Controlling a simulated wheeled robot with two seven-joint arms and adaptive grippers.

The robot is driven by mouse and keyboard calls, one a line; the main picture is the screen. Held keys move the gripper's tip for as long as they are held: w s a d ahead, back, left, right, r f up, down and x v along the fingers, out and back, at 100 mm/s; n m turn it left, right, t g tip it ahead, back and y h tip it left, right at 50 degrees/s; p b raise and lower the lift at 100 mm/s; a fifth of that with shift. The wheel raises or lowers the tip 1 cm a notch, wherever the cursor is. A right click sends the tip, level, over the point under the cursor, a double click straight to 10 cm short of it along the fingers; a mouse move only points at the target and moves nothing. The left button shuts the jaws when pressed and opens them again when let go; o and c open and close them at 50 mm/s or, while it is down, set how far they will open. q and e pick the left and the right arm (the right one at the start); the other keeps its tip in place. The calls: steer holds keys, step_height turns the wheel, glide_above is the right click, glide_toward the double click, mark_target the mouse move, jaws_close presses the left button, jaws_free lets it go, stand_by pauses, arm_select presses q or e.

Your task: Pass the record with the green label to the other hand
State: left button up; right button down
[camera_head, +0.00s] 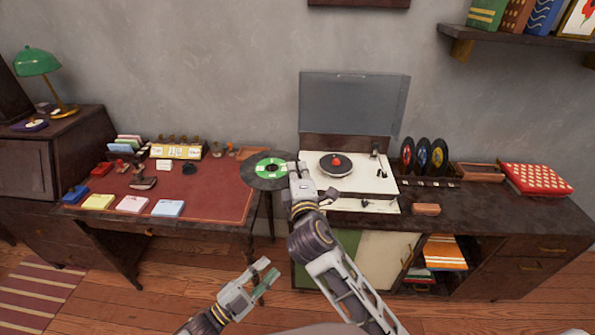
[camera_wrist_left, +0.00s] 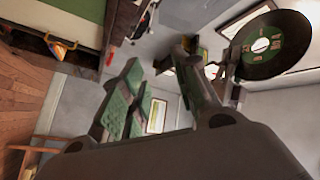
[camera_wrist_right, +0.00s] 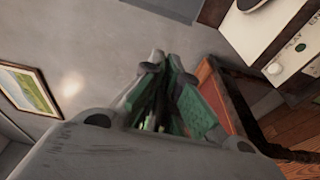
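The record with the green label (camera_head: 252,177) is a black disc held in the air between the desk and the record player. My right gripper (camera_head: 296,168) is shut on its right edge in the head view. The record also shows at the upper right of the left wrist view (camera_wrist_left: 287,55). In the right wrist view, the right fingers (camera_wrist_right: 172,95) are close together and the record is mostly hidden between them. My left gripper (camera_head: 265,276) is below and apart from the record, open and empty; its green-padded fingers (camera_wrist_left: 160,95) show spread in the left wrist view.
A record player (camera_head: 352,184) with its lid up holds a red-labelled record (camera_head: 336,165). Records stand in a rack (camera_head: 430,183) to its right. A red-topped desk (camera_head: 200,190) with cards and stamps is at left. The floor space before the furniture is clear.

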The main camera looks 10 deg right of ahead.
arm_select(q)
steer(key=a+f+n+t+y, duration=0.1)
steer(key=a+f+n+y, duration=0.15)
steer(key=f, duration=0.35)
steer(key=w+a+f+n+t+y, duration=0.1)
steer(key=a+f+n+y, duration=0.15)
steer(key=f, duration=0.35)
steer(key=a+f+n+t+y, duration=0.1)
steer(key=a+f+n+y, duration=0.15)
steer(key=f, duration=0.35)
steer(key=s+a+f+n+g+y, duration=0.25)
steer(key=s+a+f, duration=0.2)
steer(key=f, duration=0.45)
steer(key=s+a+f+n+g+y, duration=0.1)
steer(key=s+a+f+n+y, duration=0.15)
steer(key=a+f, duration=0.45)
steer(key=s+a+f+n+g+y, duration=0.1)
steer(key=s+a+f+n+g, duration=0.1)
steer(key=s+f, duration=0.4)
steer(key=s+a+f+n+g+y, duration=0.1)
steer(key=s+a+f+g, duration=0.3)
steer(key=s, duration=0.9)
steer(key=s+a+f+n+g+y, duration=0.2)
steer(key=s+a+f, duration=0.4)
steer(key=s+f, duration=0.3)
steer(key=shift+s+a+n+g+y, duration=0.3)
steer(key=shift+a+n+g+y, duration=0.1)
steer(key=shift+g+y, duration=0.3)
